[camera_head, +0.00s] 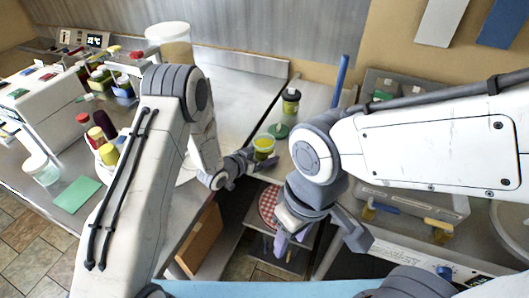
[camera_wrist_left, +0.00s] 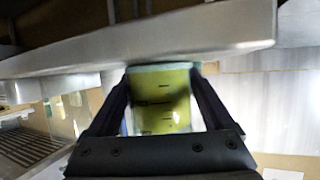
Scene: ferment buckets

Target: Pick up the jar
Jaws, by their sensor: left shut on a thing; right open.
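My left gripper (camera_head: 250,157) is shut on a small jar (camera_head: 264,143) with yellow-green contents, near the counter's inner edge. In the left wrist view the jar (camera_wrist_left: 162,102) sits between the two dark fingers (camera_wrist_left: 161,82), showing dark graduation marks on its side. From these frames I cannot tell whether the jar touches the counter. My right gripper (camera_head: 322,228) is open and empty, hanging low over the gap in front of the counter, apart from the jar.
A blue upright rod (camera_head: 340,80) stands farther back. A large pale bucket (camera_head: 170,42) and several bottles crowd the left counter. A red checkered round item (camera_head: 268,205) lies below.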

